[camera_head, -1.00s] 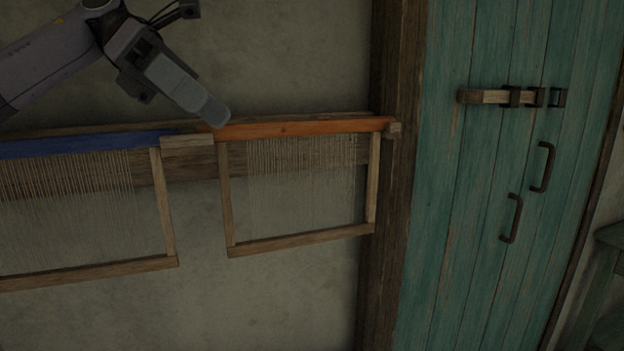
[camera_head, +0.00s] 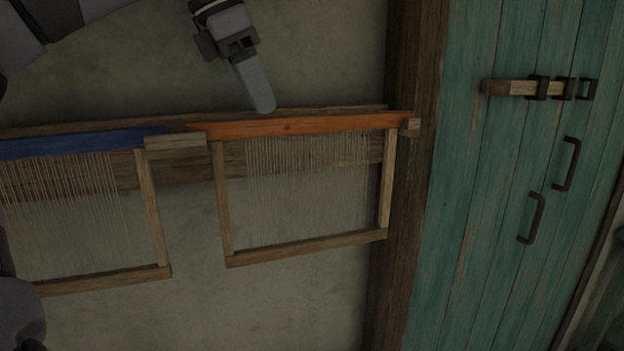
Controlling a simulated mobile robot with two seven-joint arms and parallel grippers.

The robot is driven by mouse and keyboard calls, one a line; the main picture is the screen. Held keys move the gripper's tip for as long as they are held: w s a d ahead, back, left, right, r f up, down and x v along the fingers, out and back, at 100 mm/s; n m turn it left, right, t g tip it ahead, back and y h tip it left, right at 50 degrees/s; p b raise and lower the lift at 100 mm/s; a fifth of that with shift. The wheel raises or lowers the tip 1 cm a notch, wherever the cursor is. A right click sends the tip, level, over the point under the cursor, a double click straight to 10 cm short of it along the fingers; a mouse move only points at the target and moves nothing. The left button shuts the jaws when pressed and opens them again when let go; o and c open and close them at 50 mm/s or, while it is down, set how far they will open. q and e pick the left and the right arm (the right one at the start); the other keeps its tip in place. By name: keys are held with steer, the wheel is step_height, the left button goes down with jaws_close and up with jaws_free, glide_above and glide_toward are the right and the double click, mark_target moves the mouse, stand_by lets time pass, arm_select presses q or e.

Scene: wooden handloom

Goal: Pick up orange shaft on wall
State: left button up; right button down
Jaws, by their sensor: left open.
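The orange shaft (camera_head: 318,124) is the orange top bar of a wooden frame strung with pale vertical cords. It hangs on the wall, resting between a light wooden block (camera_head: 175,142) on its left and a small peg (camera_head: 410,128) on its right. My left gripper (camera_head: 264,106) is just above the orange bar, left of its middle, pointing down. It is empty; only one grey finger shows clearly, and the other is hidden behind it. I cannot tell whether the fingertip touches the bar or the wall rail. My right gripper cannot be made out.
A blue-topped corded frame (camera_head: 80,142) hangs on the left. A dark wooden post (camera_head: 402,220) stands right of the orange shaft. Beyond it is a teal plank door (camera_head: 480,160) with a wooden latch bar (camera_head: 520,88) and two dark handles. Bare wall lies below the frames.

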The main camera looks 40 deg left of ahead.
mark_target(311, 122)
arm_select(q)
steer(key=w+d, duration=0.1)
steer(key=w+p, duration=0.1)
steer(key=w, duration=0.1)
steer(key=w+d, duration=0.1)
steer(key=w, duration=0.1)
steer(key=shift+w+d, duration=0.15)
steer(key=shift+d, duration=0.2)
steer(key=x, duration=0.4)
steer(key=shift+w+f+p, duration=0.2)
steer(key=shift+f+p, duration=0.05)
steer(key=shift+p, duration=0.05)
steer(key=shift+d+f, duration=0.1)
steer(key=shift+f, duration=0.1)
steer(key=shift+f, duration=0.25)
steer(key=shift+c, duration=0.3)
jaws_close()
